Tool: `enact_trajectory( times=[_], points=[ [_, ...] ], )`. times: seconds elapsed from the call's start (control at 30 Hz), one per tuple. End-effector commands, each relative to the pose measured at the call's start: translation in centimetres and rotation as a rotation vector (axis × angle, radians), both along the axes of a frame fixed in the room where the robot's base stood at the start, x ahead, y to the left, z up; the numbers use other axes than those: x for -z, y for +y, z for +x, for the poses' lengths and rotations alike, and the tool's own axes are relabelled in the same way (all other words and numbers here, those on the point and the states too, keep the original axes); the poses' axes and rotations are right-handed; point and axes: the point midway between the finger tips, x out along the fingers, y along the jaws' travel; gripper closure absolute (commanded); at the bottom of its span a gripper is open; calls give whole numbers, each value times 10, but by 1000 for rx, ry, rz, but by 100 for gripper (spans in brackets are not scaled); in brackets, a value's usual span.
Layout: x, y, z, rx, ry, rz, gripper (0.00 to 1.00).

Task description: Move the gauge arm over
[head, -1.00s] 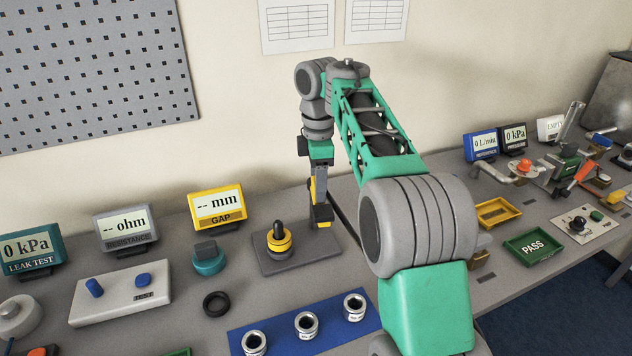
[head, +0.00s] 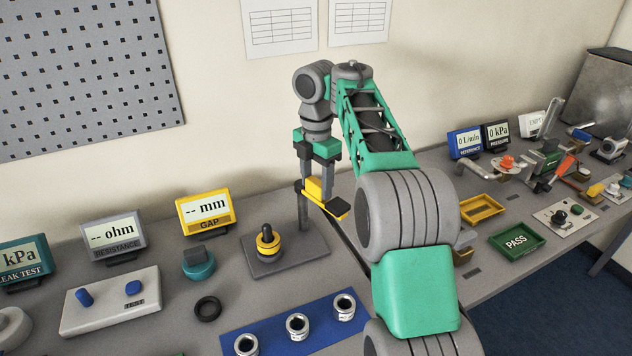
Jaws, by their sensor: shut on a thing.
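The gauge arm (head: 328,203) is a yellow bar with a dark tip, carried on a dark post (head: 306,215) at the back right of a grey base plate (head: 290,256). It points to the lower right, out past the plate's right edge. My gripper (head: 317,190) is shut on the yellow block of the gauge arm from above. A black and yellow knobbed piece (head: 267,241) stands upright on the left part of the plate, apart from the arm. The yellow GAP display (head: 206,211) behind reads "-- mm".
Three metal fittings (head: 297,325) stand on a blue mat (head: 272,330) in front. A black ring (head: 207,308) and a teal piece (head: 198,264) lie to the left. A yellow tray (head: 482,209) and a green PASS tray (head: 516,240) are at the right, beyond my arm.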

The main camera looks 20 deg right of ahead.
Motion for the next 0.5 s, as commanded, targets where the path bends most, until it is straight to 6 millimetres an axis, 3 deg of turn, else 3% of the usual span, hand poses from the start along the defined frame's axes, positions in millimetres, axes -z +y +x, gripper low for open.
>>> enact_trajectory(
  times=[0.3, 0.33, 0.43, 0.5],
  points=[
    [0, 0, 0, -2, -2, 1, 100],
    [0, 1, 0, -2, -2, 1, 44],
    [0, 0, 0, -1, -2, 1, 36],
    [0, 0, 0, -1, -2, 1, 36]
  ],
)
